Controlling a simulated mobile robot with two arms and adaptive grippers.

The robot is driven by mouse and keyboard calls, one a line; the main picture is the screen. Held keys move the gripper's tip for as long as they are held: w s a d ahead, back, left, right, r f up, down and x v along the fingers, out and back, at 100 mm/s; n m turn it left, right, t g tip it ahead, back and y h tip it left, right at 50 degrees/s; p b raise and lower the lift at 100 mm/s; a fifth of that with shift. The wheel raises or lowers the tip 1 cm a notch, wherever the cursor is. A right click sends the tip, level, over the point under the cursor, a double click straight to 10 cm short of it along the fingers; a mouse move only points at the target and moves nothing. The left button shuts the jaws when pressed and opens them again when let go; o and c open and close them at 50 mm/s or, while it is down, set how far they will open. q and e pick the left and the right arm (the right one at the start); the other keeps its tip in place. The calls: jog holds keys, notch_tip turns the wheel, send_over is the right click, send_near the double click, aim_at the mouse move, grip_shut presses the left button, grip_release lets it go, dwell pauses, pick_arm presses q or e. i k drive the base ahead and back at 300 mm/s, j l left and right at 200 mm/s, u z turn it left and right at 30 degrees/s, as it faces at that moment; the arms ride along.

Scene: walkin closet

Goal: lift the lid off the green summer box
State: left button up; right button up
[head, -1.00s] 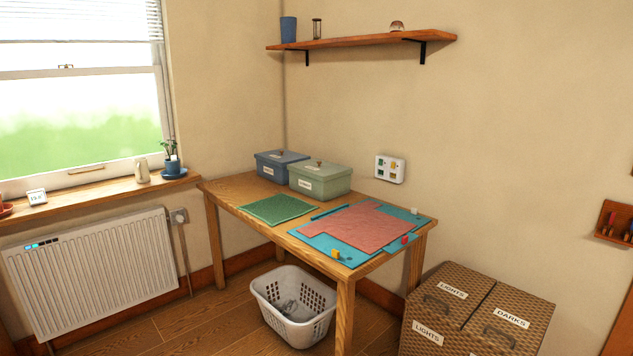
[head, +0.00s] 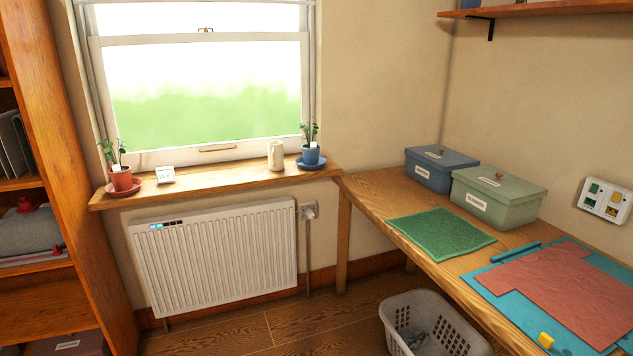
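The green box (head: 494,211) stands on the wooden table (head: 372,202) at the right of the head view. Its lid (head: 508,188) is on, with a small round brown knob (head: 499,174) on top. A white label (head: 476,202) is on its front; the writing is too small to read. A blue lidded box (head: 431,175) stands beside it to the left, further back. Neither of my grippers is in view.
A green cloth (head: 441,233), a teal mat (head: 485,283) and a pink fabric piece (head: 570,295) lie in front of the boxes. A laundry basket (head: 395,318) stands on the floor by the table. A radiator (head: 215,256) is under the windowsill, shelving (head: 62,180) at left.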

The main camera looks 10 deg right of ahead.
aim_at(505, 188)
jog(key=i, duration=0.7)
jog(key=i+j+z, duration=0.15)
jog(key=i, duration=0.55)
jog(key=i+j, duration=0.1)
jog(key=i, duration=0.65)
jog(key=l+z, duration=0.05)
